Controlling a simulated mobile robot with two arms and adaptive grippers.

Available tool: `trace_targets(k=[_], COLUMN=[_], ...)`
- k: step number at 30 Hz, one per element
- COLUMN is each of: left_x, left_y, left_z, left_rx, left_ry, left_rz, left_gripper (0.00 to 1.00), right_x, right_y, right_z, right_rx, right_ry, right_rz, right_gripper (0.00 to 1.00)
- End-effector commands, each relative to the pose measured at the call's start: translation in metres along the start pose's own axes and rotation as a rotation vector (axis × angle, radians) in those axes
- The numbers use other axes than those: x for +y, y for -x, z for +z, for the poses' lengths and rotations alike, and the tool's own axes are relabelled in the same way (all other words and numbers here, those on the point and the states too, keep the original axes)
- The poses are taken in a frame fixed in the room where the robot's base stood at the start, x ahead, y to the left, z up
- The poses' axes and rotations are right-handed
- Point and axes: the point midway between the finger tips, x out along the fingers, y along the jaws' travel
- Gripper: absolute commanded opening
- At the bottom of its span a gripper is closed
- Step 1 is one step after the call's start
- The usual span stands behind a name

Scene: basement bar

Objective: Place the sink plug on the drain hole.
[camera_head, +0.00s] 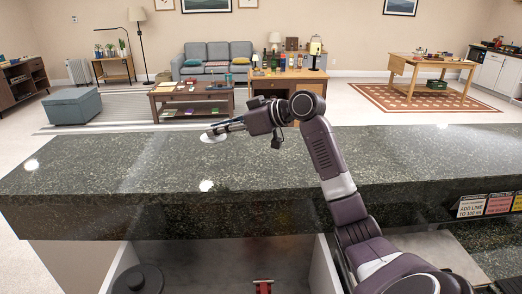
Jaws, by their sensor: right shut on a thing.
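My right gripper (213,131) is shut at the end of my right arm, over the far part of the dark stone counter (110,165). At its fingertips is a pale, flat, round thing (213,138), seemingly the sink plug; it is small and partly covered by the fingers. I cannot tell whether it touches the counter. I cannot make out a drain hole. My left gripper is not in view.
Below the counter's near edge is a grey recessed area (210,262) with pale side walls. A black round thing (138,281) with a raised middle lies at its left, and a small red thing (263,286) at the bottom edge. Signs (472,207) are at right.

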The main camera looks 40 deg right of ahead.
Motion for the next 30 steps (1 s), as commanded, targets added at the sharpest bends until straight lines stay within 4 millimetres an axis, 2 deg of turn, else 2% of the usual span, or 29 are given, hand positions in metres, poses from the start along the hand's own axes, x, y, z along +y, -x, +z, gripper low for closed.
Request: trace_targets(k=[1,6,9,12,16,20,30], left_x=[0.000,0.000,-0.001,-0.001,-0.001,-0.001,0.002], left_y=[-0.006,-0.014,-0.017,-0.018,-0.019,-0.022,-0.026], left_z=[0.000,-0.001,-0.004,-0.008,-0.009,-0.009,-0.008], left_rx=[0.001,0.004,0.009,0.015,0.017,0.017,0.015], left_ry=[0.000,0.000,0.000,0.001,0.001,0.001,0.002], left_rz=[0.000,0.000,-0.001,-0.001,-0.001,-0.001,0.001], left_gripper=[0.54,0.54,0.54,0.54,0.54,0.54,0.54], right_x=[0.026,0.097,0.127,0.146,0.159,0.161,0.160], right_y=[0.011,0.054,0.078,0.096,0.107,0.104,0.075], right_z=[-0.014,-0.049,-0.062,-0.070,-0.072,-0.060,0.010], right_rx=[0.004,0.005,0.005,0.003,0.000,-0.004,-0.006], right_ry=[-0.016,-0.085,-0.117,-0.138,-0.152,-0.156,-0.157], right_rz=[0.057,0.220,0.293,0.344,0.376,0.383,0.379], right_gripper=[0.00,0.00,0.00,0.00,0.00,0.00,0.00])
